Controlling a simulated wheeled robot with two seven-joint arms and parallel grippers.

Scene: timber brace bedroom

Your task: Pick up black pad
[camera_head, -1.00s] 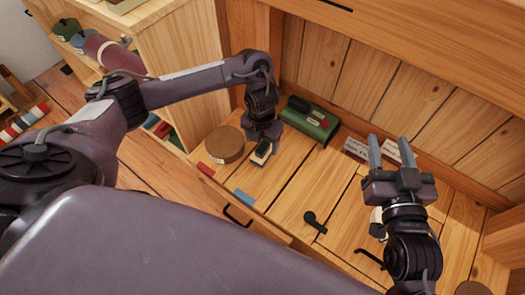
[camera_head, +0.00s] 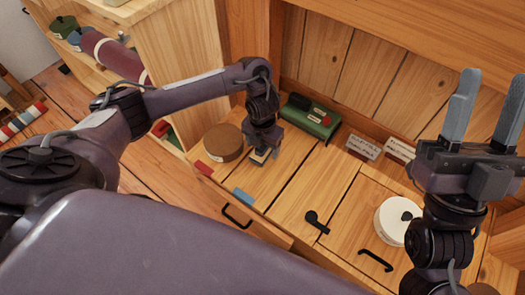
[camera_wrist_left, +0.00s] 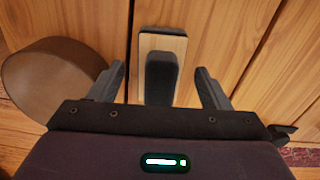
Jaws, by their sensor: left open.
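The black pad (camera_wrist_left: 161,78) is a dark, rounded oblong block on a pale wooden base with a dark edge, on the plank top. In the left wrist view it lies between the two fingers of my left gripper (camera_wrist_left: 160,70). The fingers are open, with a gap on either side of the pad. In the head view my left gripper (camera_head: 262,149) points down over the pad, hiding most of it; only part of its pale base (camera_head: 258,157) shows. My right gripper (camera_head: 488,90) is open and empty at the right, fingers pointing up.
A round brown box (camera_head: 223,142) stands close left of the left gripper. A green case (camera_head: 311,121) with black and red items lies behind it. Red (camera_head: 210,168) and blue (camera_head: 243,195) pieces lie near the front edge. A white round container (camera_head: 391,222) is at the right.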

